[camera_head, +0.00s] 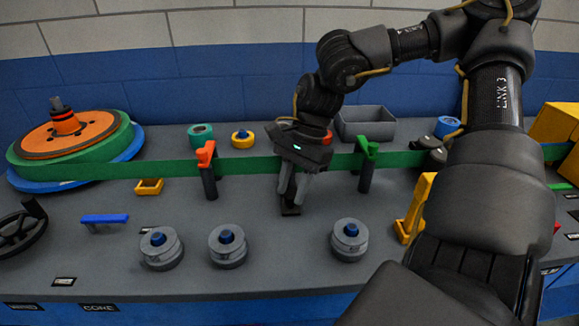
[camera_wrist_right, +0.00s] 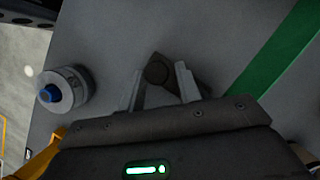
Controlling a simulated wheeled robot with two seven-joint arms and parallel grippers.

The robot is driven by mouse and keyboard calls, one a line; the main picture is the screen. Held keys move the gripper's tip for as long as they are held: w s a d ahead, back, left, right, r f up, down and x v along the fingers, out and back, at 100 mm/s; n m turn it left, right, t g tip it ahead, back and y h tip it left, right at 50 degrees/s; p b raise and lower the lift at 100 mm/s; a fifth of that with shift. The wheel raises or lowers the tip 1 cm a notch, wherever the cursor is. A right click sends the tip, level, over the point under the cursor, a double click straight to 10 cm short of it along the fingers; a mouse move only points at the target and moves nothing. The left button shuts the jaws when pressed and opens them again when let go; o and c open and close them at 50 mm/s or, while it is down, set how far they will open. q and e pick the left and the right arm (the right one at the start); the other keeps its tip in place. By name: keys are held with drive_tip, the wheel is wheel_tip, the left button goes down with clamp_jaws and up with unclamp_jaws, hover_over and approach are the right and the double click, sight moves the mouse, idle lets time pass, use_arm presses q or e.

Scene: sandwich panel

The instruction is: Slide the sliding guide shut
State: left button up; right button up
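Two upright guides stand along the green band (camera_head: 240,166), one with a red-orange top (camera_head: 206,154) and one with a green top (camera_head: 368,148). My right gripper (camera_head: 291,206) points down between them, in front of the band. The fingers (camera_wrist_right: 160,82) stand apart, with no clear contact on the piece. I cannot tell for sure which part is the sliding guide. My left gripper is out of view.
Several grey knobs with blue centres line the front, one (camera_head: 349,240) to the right of the gripper. A large reel (camera_head: 70,140) stands left, a grey bin (camera_head: 366,124) behind. A yellow bracket (camera_head: 413,210) stands right, near my arm.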

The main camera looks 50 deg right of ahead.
drive_tip(key=shift+o, duration=1.4)
use_arm(q)
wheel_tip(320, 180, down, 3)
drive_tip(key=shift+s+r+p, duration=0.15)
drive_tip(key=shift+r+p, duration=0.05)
drive_tip(key=shift+p, duration=0.4)
use_arm(e)
drive_tip(key=v, duration=1)
drive_tip(key=shift+d+r, duration=0.2)
drive_tip(key=shift+r, duration=0.1)
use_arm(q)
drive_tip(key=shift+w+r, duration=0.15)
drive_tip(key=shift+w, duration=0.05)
